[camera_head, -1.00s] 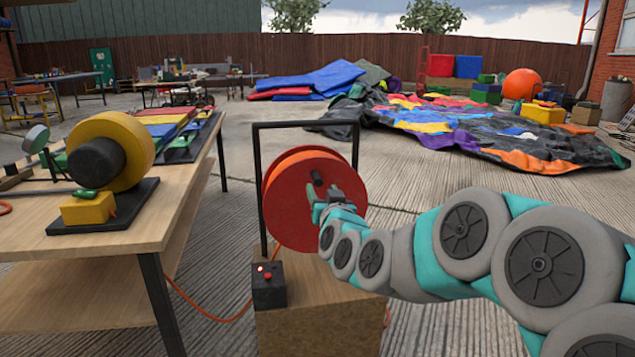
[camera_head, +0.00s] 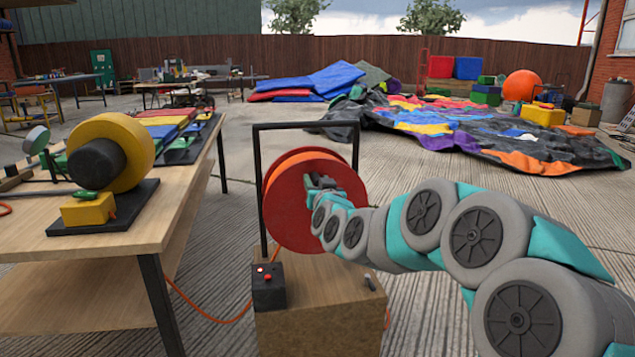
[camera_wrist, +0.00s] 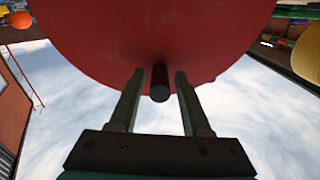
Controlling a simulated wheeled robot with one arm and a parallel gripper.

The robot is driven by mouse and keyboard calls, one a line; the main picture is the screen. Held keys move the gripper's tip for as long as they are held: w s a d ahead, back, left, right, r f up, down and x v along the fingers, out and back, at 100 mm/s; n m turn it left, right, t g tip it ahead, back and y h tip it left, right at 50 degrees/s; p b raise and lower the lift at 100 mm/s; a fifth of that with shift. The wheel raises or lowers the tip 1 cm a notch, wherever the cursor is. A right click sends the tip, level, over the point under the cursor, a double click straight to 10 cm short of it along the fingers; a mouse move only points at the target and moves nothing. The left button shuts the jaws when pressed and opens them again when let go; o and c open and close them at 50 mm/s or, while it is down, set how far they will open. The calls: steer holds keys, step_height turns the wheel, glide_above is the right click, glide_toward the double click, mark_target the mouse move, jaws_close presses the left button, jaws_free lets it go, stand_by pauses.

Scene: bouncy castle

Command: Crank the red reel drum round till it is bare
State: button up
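The red reel drum (camera_head: 287,212) stands upright in a black frame (camera_head: 257,185) on a wooden box (camera_head: 318,330). An orange band shows behind its front face. My gripper (camera_head: 318,181) is at the drum's front face, which hides the crank handle in the head view. In the wrist view, the dark crank handle (camera_wrist: 160,85) sticks out of the red face (camera_wrist: 150,35) between my two fingers (camera_wrist: 157,98). The fingers are apart, with a gap on each side of the handle, so my gripper is open around it.
A black switch box (camera_head: 268,288) with red buttons sits on the wooden box's front left. An orange cable (camera_head: 215,318) runs along the ground. A workbench (camera_head: 165,215) with a yellow blower (camera_head: 125,140) stands at left. A deflated castle (camera_head: 470,125) lies behind, right.

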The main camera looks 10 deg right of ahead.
jaws_close()
stand_by(1.1)
